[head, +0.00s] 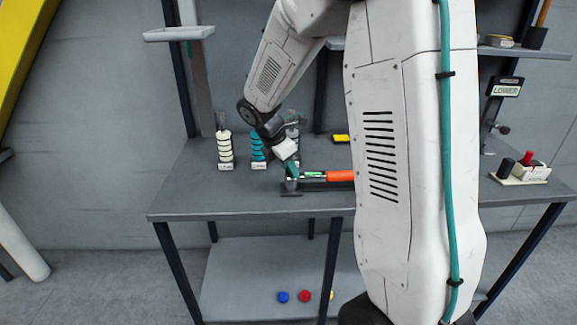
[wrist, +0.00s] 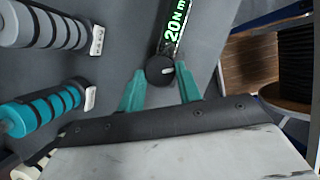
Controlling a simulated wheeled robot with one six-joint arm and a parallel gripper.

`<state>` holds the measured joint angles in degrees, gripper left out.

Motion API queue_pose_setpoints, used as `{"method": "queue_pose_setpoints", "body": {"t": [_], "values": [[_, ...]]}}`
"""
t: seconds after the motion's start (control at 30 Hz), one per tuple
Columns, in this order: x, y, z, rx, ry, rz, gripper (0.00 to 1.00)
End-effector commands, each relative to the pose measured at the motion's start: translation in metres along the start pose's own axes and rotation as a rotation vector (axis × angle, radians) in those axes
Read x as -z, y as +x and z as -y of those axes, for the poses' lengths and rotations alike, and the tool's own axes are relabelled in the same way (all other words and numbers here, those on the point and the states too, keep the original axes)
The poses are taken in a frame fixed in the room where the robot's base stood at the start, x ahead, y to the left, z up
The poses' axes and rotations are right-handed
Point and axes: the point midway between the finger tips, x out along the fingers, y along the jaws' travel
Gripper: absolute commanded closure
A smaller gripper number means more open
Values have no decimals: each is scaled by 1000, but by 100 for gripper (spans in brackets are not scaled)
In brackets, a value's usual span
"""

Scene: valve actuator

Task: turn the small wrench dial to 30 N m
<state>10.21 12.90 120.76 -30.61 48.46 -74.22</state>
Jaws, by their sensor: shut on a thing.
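The small wrench lies on the grey workbench, with an orange handle (head: 340,176) and a green-lit display (head: 313,174). In the wrist view its display (wrist: 175,25) reads 20 N m. The black dial (wrist: 160,71), with a white mark, is at the near end of the wrench. My gripper (head: 291,168) reaches down to that end from above. Its teal fingers (wrist: 160,84) stand on either side of the dial and are shut on it. In the head view the dial is hidden by the fingers, and part of the handle by my arm.
A cream ring stack (head: 225,151) and a teal ring stack (head: 258,150) stand at the bench's left; a grey stack (wrist: 45,25) is close too. A small box with red and black knobs (head: 528,171) sits at the right. The front left of the workbench (head: 215,200) is clear.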

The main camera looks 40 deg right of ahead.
Motion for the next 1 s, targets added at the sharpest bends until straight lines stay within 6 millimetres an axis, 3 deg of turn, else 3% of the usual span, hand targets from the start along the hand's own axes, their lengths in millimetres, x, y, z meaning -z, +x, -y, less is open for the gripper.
{"method": "queue_pose_setpoints", "body": {"t": [0.27,1.0], "values": [[0,0,-2,50,119,0,89],[-3,1,-9,301,728,0,89]]}}
